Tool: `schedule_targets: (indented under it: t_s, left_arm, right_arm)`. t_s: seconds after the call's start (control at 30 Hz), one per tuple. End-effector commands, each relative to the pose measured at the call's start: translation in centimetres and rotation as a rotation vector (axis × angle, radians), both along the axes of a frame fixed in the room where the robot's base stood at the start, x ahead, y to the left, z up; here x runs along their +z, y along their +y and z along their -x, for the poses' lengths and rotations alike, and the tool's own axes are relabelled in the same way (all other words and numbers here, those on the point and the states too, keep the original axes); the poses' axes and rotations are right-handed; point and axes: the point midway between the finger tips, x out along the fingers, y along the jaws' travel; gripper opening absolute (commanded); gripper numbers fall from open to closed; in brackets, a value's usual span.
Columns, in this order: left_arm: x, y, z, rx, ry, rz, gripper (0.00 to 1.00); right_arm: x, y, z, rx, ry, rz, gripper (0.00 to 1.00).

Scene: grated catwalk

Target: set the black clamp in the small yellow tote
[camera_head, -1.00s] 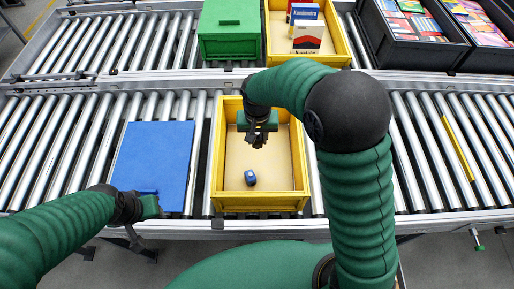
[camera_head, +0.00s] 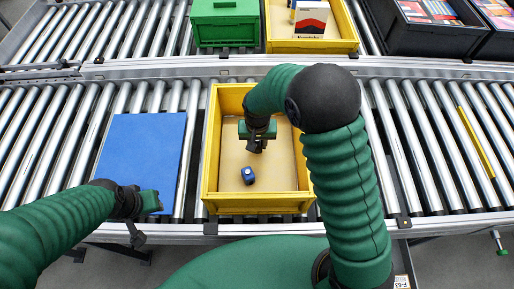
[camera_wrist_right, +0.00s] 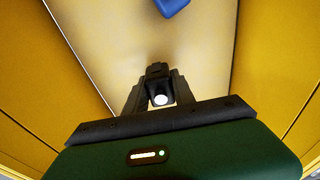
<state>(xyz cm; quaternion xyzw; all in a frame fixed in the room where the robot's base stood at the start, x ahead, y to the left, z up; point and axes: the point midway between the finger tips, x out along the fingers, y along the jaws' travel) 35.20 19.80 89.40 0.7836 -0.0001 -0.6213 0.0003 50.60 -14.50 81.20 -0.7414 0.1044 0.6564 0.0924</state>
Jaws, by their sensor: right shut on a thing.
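The small yellow tote (camera_head: 258,203) stands on the near roller conveyor, with a tan floor and a small blue object (camera_head: 248,176) lying inside. My right gripper (camera_head: 257,147) reaches down over the tote, behind the blue object in the head view. In the right wrist view the gripper (camera_wrist_right: 158,88) is shut on the black clamp (camera_wrist_right: 157,70), a dark piece between the fingers. Whether the clamp touches the tote floor is unclear. My left gripper (camera_head: 146,202) is by the near right corner of a blue panel; its jaws are too small to read.
The blue panel (camera_head: 142,150) lies on the rollers left of the tote. On the far conveyor are a green box (camera_head: 224,24), another yellow tote (camera_head: 312,46) with boxes, and black crates (camera_head: 430,40). A yellow strip (camera_head: 475,142) lies at right. Tote walls surround my right gripper.

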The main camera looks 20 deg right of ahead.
Motion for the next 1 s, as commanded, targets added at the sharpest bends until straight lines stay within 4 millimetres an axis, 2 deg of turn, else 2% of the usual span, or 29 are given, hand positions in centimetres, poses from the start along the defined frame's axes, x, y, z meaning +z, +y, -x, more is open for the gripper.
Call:
schedule_targets:
  t_s: [0.03, 0.13, 0.43, 0.47, 0.6, 0.87, 1.0]
  left_arm:
    - [-0.2, 0.0, 0.0, 0.0, 0.0, 0.0, 0.36]
    - [-0.3, 0.0, 0.0, 0.0, 0.0, 0.0, 0.36]
    - [-0.4, 0.0, 0.0, 0.0, 0.0, 0.0, 0.36]
    - [-0.4, 0.0, 0.0, 0.0, 0.0, 0.0, 0.36]
    - [-0.3, 0.0, 0.0, 0.0, 0.0, 0.0, 0.36]
    - [-0.3, 0.0, 0.0, 0.0, 0.0, 0.0, 0.36]
    - [-0.1, 0.0, 0.0, 0.0, 0.0, 0.0, 0.36]
  right_arm:
    - [-1.1, 0.0, 0.1, 0.0, 0.004, 0.001, 0.0]
    - [-2.5, 0.1, 0.0, 0.0, 0.003, 0.001, 0.0]
    - [-2.7, 0.1, 0.0, 0.001, 0.001, 0.001, 0.0]
    - [-2.6, 0.1, 0.0, 0.001, 0.001, 0.001, 0.34]
    - [-2.6, 0.1, 0.0, 0.001, 0.001, 0.001, 0.52]
    - [-2.6, 0.1, 0.0, 0.001, 0.001, 0.001, 0.52]
    - [-1.4, 0.1, 0.0, 0.001, -0.002, 0.0, 0.52]
